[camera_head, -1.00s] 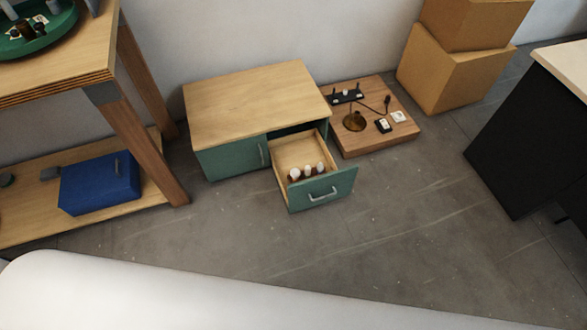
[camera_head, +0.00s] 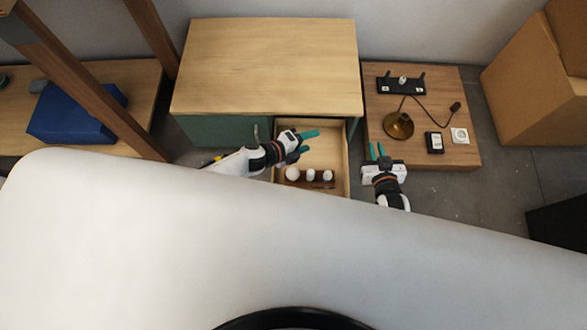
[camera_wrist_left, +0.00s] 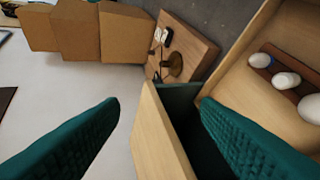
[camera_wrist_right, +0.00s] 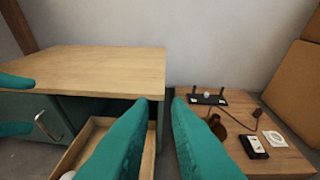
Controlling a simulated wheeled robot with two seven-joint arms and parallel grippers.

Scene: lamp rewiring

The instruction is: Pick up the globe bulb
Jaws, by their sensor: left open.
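The globe bulb (camera_head: 292,174) is the roundest of three white bulbs standing in a brown holder (camera_head: 318,184) inside the open drawer (camera_head: 325,158). In the left wrist view it seems to be the nearest bulb (camera_wrist_left: 311,107), partly cut off at the right edge. My left gripper (camera_head: 309,142) is open and empty above the drawer's left part, behind the bulbs. Its teal fingers (camera_wrist_left: 158,102) are wide apart, with the bulbs off to one side. My right gripper (camera_head: 377,151) is right of the drawer, empty, its fingers (camera_wrist_right: 160,100) slightly apart.
A wooden-topped cabinet (camera_head: 265,65) holds the drawer. To the right, a low wooden board (camera_head: 445,90) carries a brass lamp base (camera_head: 398,125), a black rack (camera_head: 400,85) and small electrical parts. Cardboard boxes (camera_head: 530,90) stand far right. My white body hides the foreground.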

